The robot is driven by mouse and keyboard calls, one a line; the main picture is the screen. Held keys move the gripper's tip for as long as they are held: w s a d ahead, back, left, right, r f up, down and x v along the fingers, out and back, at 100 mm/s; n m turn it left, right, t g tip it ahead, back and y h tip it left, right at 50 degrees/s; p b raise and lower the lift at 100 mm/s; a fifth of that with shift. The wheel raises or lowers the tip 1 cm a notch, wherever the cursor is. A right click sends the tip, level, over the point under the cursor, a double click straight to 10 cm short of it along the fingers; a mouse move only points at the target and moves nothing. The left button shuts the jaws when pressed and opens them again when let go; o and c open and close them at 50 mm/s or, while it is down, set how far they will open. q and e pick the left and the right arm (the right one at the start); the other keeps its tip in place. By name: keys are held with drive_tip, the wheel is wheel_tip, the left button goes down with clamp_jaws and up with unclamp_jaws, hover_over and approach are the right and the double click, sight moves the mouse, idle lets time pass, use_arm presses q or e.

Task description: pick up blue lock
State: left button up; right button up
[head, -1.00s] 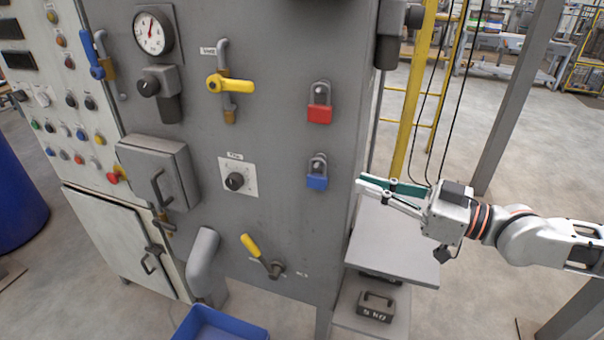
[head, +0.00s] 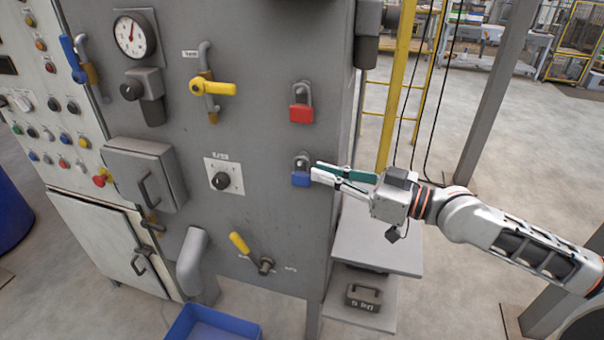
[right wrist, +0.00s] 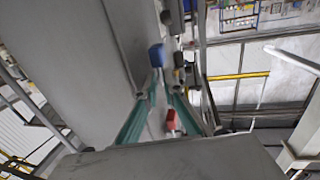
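The blue lock (head: 301,179) hangs by its grey shackle on the front of the grey cabinet (head: 270,220), below the red lock (head: 301,115). My right gripper (head: 315,172) is just right of the blue lock, its fingers pointing left at it. In the right wrist view the blue lock (right wrist: 156,56) lies just beyond the tips of my right gripper (right wrist: 162,90), with the red lock (right wrist: 172,120) lower down. The fingers are apart, with nothing held between them. I cannot tell whether a fingertip touches the lock. My left gripper is not in view.
A yellow-handled lever (head: 212,88) and a black knob (head: 221,181) stick out left of the locks. A grey shelf (head: 380,240) is below my right arm, with a weight (head: 363,297) lower down. A blue bin (head: 205,328) stands at the bottom.

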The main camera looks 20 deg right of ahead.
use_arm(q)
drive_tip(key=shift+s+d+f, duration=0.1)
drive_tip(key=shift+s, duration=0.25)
use_arm(e)
drive_tip(key=shift+x, duration=0.9)
clamp_jaws()
